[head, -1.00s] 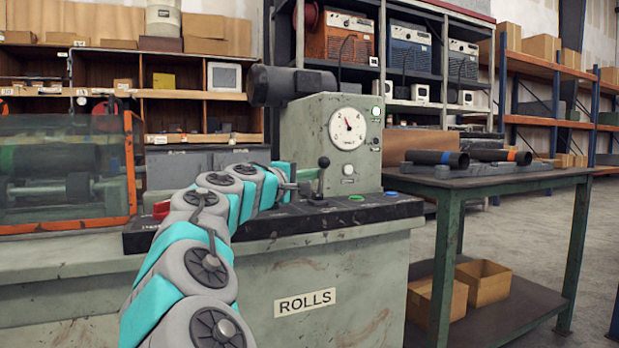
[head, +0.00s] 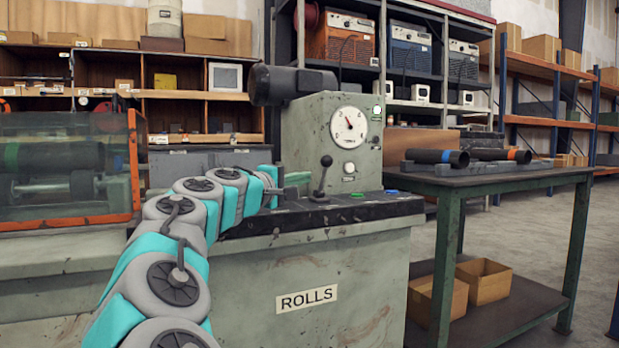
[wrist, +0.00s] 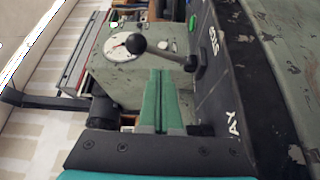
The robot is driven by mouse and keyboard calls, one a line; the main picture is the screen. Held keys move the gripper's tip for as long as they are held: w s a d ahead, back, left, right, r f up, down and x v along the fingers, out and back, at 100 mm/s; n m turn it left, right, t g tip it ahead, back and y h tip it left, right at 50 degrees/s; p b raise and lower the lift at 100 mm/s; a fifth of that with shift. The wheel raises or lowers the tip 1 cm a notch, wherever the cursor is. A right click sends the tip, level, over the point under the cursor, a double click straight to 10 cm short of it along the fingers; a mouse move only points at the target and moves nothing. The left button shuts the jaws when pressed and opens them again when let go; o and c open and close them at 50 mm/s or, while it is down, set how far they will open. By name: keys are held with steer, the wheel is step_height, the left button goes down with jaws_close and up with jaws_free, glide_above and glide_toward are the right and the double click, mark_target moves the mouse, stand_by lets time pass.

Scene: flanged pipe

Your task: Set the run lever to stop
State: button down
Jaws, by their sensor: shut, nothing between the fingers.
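The run lever (head: 322,178) is a dark rod with a round black knob, standing on the black top strip of the machine. It leans slightly to the right. In the wrist view its knob (wrist: 138,46) and rod lie just beyond my fingertips. The lever base is beside white lettering (wrist: 212,45) that seems to read STOP. My gripper (head: 303,178) is just left of the lever with its green fingers together and empty. The fingers also show in the wrist view (wrist: 160,73). I cannot tell whether they touch the rod.
The grey-green housing with a white dial (head: 348,128) rises behind the lever. A green button (head: 357,194) is to its right. An orange-framed guard (head: 133,165) covers rollers at left. A table (head: 490,177) with pipes stands at right.

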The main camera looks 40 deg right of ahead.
steer(key=v, duration=0.5)
steer(key=shift+a+f, duration=0.15)
steer(key=shift+f, duration=0.25)
